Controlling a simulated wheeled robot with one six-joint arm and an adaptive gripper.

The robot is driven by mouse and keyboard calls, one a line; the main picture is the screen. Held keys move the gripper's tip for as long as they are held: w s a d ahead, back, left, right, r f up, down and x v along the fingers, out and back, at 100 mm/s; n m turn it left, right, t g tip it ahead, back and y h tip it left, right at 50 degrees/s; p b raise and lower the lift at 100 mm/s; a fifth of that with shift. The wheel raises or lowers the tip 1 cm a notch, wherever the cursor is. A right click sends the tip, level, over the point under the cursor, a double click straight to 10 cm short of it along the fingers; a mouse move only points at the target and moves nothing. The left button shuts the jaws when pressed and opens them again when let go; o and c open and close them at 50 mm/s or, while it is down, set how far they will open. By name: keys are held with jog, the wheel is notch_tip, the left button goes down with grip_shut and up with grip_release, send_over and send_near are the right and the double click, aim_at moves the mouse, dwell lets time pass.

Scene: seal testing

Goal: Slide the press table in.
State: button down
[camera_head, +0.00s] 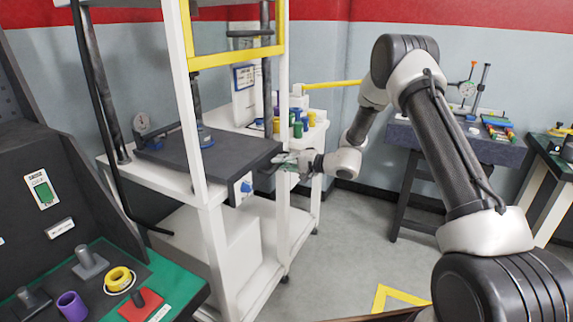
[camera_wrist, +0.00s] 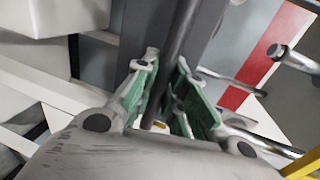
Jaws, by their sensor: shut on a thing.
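The press table (camera_head: 228,158) is a dark grey slab inside the white press frame (camera_head: 196,100). Its right end juts out past the frame posts. My gripper (camera_head: 284,163) is at that right end, closed on the table's handle, which is mostly hidden by the fingers in the head view. In the wrist view my gripper (camera_wrist: 165,95) has its green-padded fingers on either side of a dark round bar, the handle (camera_wrist: 180,35).
A yellow guard frame (camera_head: 235,54) hangs above the table. A shelf with several coloured cylinders (camera_head: 298,124) stands behind my gripper. A console (camera_head: 85,270) with coloured parts is at lower left. A dark workbench (camera_head: 455,140) stands at right. Floor between is clear.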

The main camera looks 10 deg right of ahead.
jog(key=shift+a, duration=0.15)
jog(key=c, duration=1.5)
grip_release()
jog(key=shift+w, duration=0.1)
jog(key=shift+o, duration=0.2)
jog(key=v, duration=1.2)
